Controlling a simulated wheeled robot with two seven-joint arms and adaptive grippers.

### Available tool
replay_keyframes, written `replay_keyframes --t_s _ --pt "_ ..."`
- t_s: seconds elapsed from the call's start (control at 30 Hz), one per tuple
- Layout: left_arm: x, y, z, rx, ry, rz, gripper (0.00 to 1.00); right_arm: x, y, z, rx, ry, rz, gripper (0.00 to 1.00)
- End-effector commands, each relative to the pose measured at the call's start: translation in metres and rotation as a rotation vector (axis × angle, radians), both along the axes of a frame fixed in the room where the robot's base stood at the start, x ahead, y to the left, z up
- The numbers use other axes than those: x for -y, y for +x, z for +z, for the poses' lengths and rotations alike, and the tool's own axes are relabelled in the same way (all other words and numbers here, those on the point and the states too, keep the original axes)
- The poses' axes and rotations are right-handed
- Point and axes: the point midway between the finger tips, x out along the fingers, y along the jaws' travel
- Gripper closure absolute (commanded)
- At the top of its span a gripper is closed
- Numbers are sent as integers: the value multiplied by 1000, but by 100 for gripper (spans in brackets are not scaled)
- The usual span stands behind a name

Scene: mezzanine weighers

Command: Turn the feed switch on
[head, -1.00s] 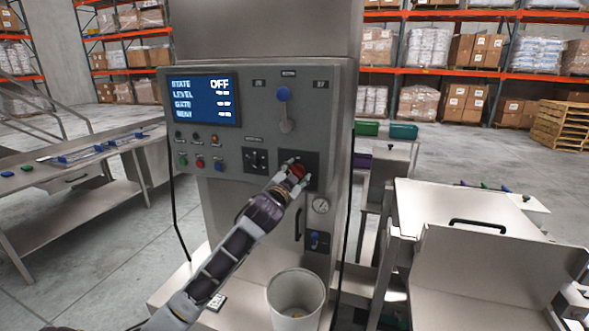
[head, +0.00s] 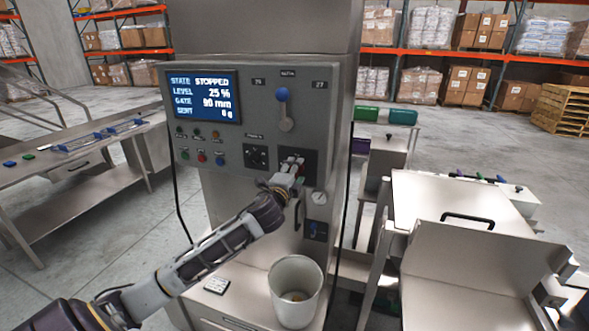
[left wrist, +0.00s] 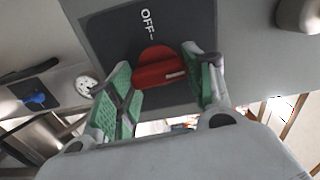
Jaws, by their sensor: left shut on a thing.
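The red rotary switch (left wrist: 158,66) sits on a dark plate (left wrist: 100,30) marked OFF on the machine's front panel. My left gripper (head: 291,168) is shut on the red switch, with its green-padded fingers on either side of it in the left wrist view. In the head view the fingers mostly hide the switch. The display (head: 204,97) reads STATE STOPPED, LEVEL 25 %, GATE in mm and SENT in g. My right gripper is in neither view.
A blue-knobbed lever (head: 283,97) is above the switch, and a black selector (head: 256,157) is left of it. Small coloured buttons (head: 202,156) are further left. A white bucket (head: 294,296) stands below. A steel bench (head: 75,195) is at the left.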

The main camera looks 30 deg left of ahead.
Motion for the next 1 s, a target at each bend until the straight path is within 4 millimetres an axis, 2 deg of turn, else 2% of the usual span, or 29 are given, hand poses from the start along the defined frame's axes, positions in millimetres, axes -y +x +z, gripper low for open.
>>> replay_keyframes --t_s 0.23,0.63,0.67,0.8,1.0 --pt "0 0 0 -16 62 -1 72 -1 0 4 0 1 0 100" --pt "0 0 -1 -18 70 0 72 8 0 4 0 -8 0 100" --pt "0 0 -1 -18 70 0 45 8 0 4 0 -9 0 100" --pt "0 0 -1 -17 69 0 27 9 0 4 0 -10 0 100" --pt "0 0 -1 -16 68 0 27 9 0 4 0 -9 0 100"
